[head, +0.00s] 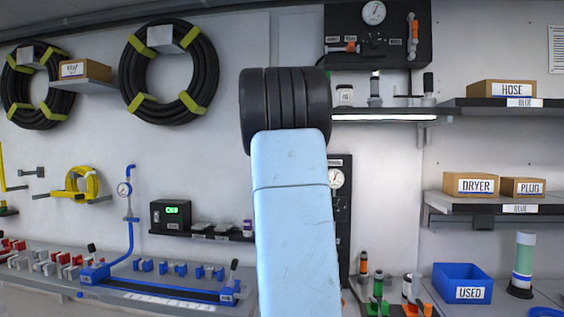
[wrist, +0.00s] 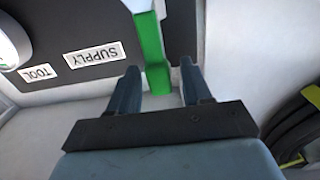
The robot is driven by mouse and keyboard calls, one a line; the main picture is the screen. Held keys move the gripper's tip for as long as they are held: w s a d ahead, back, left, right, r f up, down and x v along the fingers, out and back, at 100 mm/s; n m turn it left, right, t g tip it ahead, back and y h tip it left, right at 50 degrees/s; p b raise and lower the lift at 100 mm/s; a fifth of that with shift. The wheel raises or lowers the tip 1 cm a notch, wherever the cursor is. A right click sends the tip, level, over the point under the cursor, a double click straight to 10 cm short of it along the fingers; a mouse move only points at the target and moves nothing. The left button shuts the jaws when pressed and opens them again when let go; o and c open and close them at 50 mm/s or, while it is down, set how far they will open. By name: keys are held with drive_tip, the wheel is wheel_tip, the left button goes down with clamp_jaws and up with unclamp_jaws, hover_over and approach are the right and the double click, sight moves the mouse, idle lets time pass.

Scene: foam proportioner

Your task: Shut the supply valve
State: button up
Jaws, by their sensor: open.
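In the wrist view a green lever (wrist: 151,45), beside an upside-down SUPPLY label (wrist: 95,55), appears to be the supply valve's handle. It hangs down in the picture from a pale fitting at the top edge. My gripper (wrist: 160,68) is open, with one finger on each side of the lever's lower end in the picture. Gaps show on both sides, and I see no contact. How deep the lever sits between the fingers is unclear. In the head view my arm hides the gripper, and I cannot make out the supply valve.
Black hose with yellow bands (wrist: 295,130) is at lower right. In the head view, a gauge panel (head: 343,215) is partly behind my arm; shelves (head: 480,203) stand to the right.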

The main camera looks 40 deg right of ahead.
drive_tip(key=shift+c, duration=0.2)
clamp_jaws()
idle(0.3)
drive_tip(key=shift+w+a+f, duration=0.1)
drive_tip(key=shift+a, duration=0.15)
